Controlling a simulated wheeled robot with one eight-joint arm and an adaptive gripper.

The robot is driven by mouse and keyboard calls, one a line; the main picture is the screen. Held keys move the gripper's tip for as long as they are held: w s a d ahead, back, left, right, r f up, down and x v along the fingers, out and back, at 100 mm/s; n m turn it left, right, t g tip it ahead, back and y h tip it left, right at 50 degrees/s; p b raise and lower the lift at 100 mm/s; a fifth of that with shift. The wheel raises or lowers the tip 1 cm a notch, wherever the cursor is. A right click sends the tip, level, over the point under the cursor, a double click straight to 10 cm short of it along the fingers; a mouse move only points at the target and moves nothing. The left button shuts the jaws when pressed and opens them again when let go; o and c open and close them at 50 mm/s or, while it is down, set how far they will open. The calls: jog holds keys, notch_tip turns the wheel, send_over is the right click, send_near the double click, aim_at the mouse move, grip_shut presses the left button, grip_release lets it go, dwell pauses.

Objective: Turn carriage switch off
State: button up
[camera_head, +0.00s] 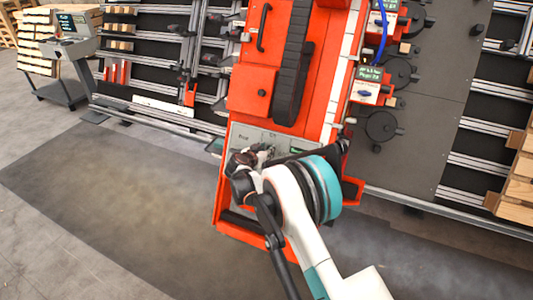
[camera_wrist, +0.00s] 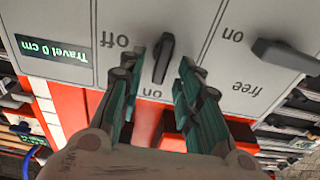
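The carriage switch (camera_wrist: 163,58) is a dark bar-shaped knob on a light grey panel (camera_wrist: 70,18), seen upside down in the wrist view. Its bar is nearly upright in the picture, its lower end near "on"; "off" is printed to its left. My gripper (camera_wrist: 162,62) is open, with one teal-and-black finger on each side of the knob. I cannot tell whether the fingers touch it. In the head view my gripper (camera_head: 258,155) is at the grey panel (camera_head: 240,133) on the red carriage (camera_head: 257,92), and hides the switch.
A second dark knob (camera_wrist: 287,56), marked "on" and "free", is to the right on the panel. A small display (camera_wrist: 53,48) reads "Travel 0 cm". Red valve boxes (camera_head: 366,87) with a blue hose are right of the carriage. The floor (camera_head: 100,195) at left is clear.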

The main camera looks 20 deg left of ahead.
jog(key=shift+w+f, duration=0.1)
jog(key=shift+w, duration=0.2)
grip_shut()
jog(key=shift+n, duration=0.4)
jog(key=n, duration=0.4)
jog(key=shift+a+n+y, duration=0.25)
jog(key=shift+n+y, duration=0.05)
jog(key=shift+y, duration=0.1)
jog(key=n, duration=0.4)
jog(key=shift+s+a+f+n, duration=0.1)
jog(key=shift+a+f+n, duration=0.1)
jog(key=shift+n, duration=0.2)
jog(key=n, duration=0.4)
jog(key=shift+a+f+n+g+y, duration=0.15)
jog(key=shift+n+g+y, duration=0.15)
jog(key=shift+s+f+n, duration=0.1)
jog(key=shift+n, duration=0.85)
jog(key=shift+s+f+n, duration=0.1)
jog(key=shift+n, duration=0.85)
